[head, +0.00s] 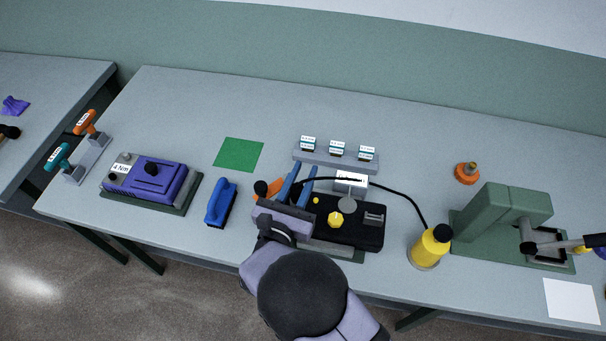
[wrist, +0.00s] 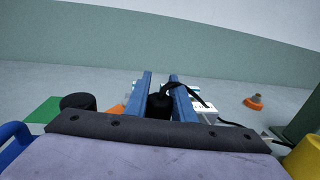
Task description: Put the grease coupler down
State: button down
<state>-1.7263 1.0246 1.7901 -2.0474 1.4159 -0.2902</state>
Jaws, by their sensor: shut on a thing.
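My gripper (head: 301,177) has blue fingers, shut on the grease coupler (head: 297,185), a small black piece at the end of a black hose. In the wrist view, the coupler (wrist: 159,105) sits between the two blue fingers (wrist: 160,88). The hose (head: 400,189) arcs right from the coupler to a yellow bottle (head: 430,250) with a black cap. The gripper is over the left end of a black device (head: 365,234) with yellow parts. My gripper hides part of that device, and I cannot tell whether the coupler touches anything below.
A grey rack (head: 310,157) with labelled blocks stands behind. A green square (head: 238,154) lies back left, with a blue-handled brush (head: 221,203) in front. An orange object (head: 262,188) is close left of my gripper. A green press (head: 505,220) stands right. The table's back right is mostly clear.

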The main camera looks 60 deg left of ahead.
aim_at(295, 196)
jog(key=shift+f, duration=0.5)
jog(key=c, duration=1.5)
grip_release()
jog(key=shift+f, duration=0.1)
jog(key=shift+s+d+f, duration=0.1)
jog(key=shift+s+f, duration=0.05)
jog(key=b+v, duration=0.3)
jog(key=v, duration=0.3)
jog(key=shift+s+b, duration=0.1)
jog(key=shift+b, duration=0.3)
jog(key=shift+s+d, duration=0.25)
jog(key=shift+s, duration=0.1)
jog(key=shift+c, duration=1.1)
